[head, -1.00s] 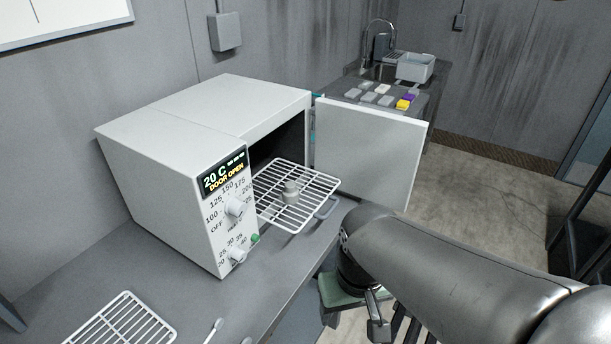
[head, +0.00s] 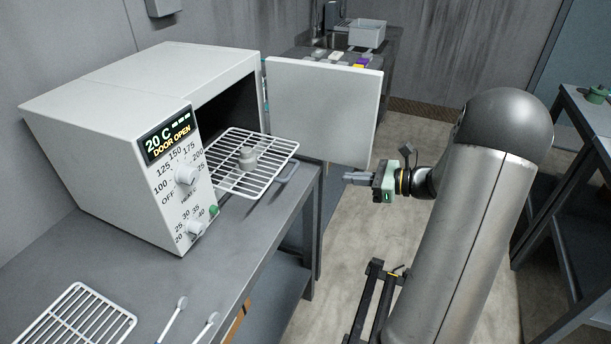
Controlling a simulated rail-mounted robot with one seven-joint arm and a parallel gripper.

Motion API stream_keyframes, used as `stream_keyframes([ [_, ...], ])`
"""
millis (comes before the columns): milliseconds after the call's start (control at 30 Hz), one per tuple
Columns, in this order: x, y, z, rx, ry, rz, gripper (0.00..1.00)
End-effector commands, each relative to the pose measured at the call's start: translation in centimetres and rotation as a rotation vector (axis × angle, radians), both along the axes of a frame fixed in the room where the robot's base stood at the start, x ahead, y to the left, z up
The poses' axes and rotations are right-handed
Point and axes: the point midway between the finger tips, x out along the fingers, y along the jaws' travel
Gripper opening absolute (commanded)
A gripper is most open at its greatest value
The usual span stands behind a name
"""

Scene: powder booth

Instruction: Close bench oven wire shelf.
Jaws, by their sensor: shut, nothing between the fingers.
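The bench oven (head: 110,130) stands on the grey bench with its door (head: 322,112) wide open. Its display reads 20 C and DOOR OPEN. The white wire shelf (head: 222,184) is pulled well out of the dark oven opening, with a grey handle (head: 289,173) at its front edge. A small grey weight-like object (head: 248,158) stands on the shelf. My gripper (head: 347,177) is shut and empty. It is to the right of the shelf handle, apart from it, with fingers pointing left, below the door's lower edge in the picture.
A second wire rack (head: 75,318) lies on the bench (head: 215,262) at the front left, beside two spoon-like tools (head: 173,318). A sink counter with a grey tub (head: 367,33) is behind the door. A dark table (head: 590,135) stands at right. Floor between is clear.

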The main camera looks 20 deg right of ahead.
Motion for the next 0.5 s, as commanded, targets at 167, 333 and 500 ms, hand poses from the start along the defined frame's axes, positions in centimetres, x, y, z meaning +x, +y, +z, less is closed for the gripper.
stream_keyframes([
  [167,1.1,0.5,-0.2,0.02,-0.001,-0.016,0.0],
  [333,3.2,2.9,-0.8,0.019,-0.001,-0.014,0.0],
  [500,5.7,5.6,-1.6,0.018,0.0,-0.012,0.0],
])
